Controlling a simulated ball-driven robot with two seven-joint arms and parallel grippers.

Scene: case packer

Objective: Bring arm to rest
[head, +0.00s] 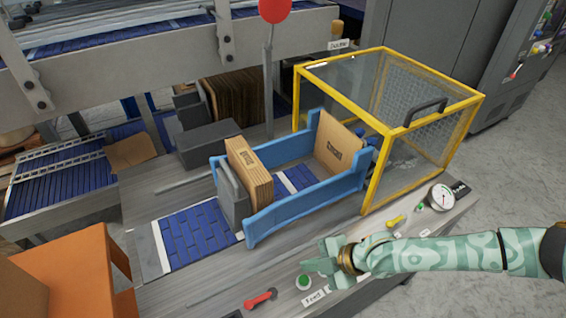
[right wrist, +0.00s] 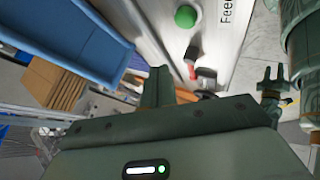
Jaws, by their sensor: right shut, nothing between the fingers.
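My right arm (head: 450,252), patterned in pale green, reaches in from the right edge over the front of the machine. Its gripper (head: 312,263) is shut and empty, above the front control ledge near a green button (head: 304,282). In the right wrist view part of the gripper (right wrist: 158,86) shows in front of the panel, with the green button (right wrist: 186,17) beyond it. A small green gripper, seemingly my left one (right wrist: 270,80), shows at the right of that view.
A blue carrier (head: 262,225) holds flat brown cartons (head: 250,174). A yellow-framed clear guard (head: 375,170) stands to its right. The ledge has a red-handled lever (head: 260,299), a yellow-handled one (head: 396,220) and a gauge (head: 441,197). An orange bin (head: 75,265) stands front left. Floor is clear at right.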

